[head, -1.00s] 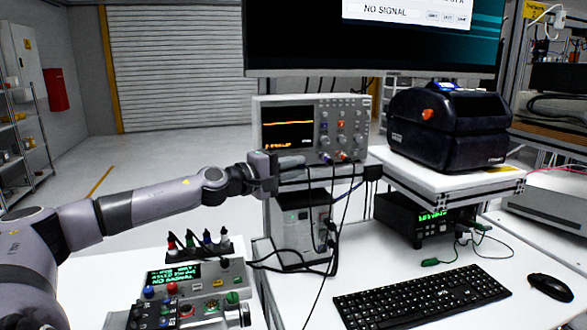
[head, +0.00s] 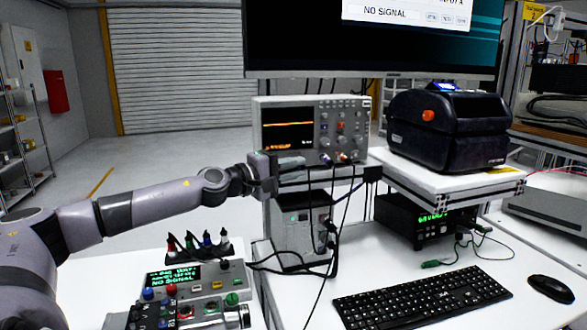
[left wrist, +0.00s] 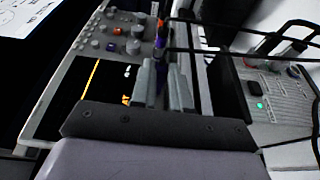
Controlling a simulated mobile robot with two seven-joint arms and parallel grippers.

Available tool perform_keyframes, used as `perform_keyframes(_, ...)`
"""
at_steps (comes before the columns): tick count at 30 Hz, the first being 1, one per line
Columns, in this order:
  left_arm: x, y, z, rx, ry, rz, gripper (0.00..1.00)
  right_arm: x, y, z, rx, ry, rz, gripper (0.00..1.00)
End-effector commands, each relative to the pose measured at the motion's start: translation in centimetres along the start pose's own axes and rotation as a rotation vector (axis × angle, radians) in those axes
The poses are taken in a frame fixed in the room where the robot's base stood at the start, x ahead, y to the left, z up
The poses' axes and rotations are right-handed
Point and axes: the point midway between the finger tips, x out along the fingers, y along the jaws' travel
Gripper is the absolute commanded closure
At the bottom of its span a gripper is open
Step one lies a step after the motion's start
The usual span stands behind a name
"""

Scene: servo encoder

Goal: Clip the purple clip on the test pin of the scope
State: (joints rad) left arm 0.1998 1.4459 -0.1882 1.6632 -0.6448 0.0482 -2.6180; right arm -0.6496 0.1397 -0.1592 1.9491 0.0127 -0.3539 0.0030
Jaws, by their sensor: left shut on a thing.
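The scope (head: 313,106) stands on a raised shelf behind the desk, with its screen lit by an orange trace. My left gripper (head: 300,163) is in front of the scope's lower edge, close to its connectors. In the left wrist view, its fingers (left wrist: 163,80) are shut on the purple clip (left wrist: 160,50), which shows as a narrow purple piece at the fingertips. In the head view, a purple spot (head: 326,158) shows just past the fingertips. The test pin cannot be made out, so I cannot tell whether the clip touches it. My right gripper is not in view.
Dark cables (head: 344,205) hang below the scope past a grey power unit (head: 303,228). A black printer (head: 448,128) stands to the right on a white shelf. A control panel (head: 188,290) with a rack of coloured clips (head: 198,248) lies at front left. A keyboard (head: 422,297) lies at front right.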

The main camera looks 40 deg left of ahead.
Motion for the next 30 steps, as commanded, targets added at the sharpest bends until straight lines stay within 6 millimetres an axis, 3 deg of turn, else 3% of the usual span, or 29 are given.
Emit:
perform_keyframes(9, 0.08, -0.02, -0.27, 0.0, 0.001, 0.0, 1.0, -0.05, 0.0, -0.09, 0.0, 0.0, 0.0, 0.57)
perform_keyframes(10, 0.07, -0.02, -0.27, 0.0, 0.001, 0.0, 0.81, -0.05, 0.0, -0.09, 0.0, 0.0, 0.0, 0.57)
perform_keyframes(12, 0.07, -0.01, -0.27, 0.0, 0.001, 0.0, 0.58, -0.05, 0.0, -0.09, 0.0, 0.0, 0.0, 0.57)
perform_keyframes(13, 0.07, -0.01, -0.27, 0.0, 0.001, 0.0, 0.55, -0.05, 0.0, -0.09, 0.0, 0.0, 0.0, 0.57)
perform_keyframes(25, 0.06, -0.04, -0.24, 0.0, 0.0, 0.0, 0.55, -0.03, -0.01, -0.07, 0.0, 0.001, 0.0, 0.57)
perform_keyframes(30, -0.22, -0.33, 0.28, 0.004, 0.001, -0.001, 0.55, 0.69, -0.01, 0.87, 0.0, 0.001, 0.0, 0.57)
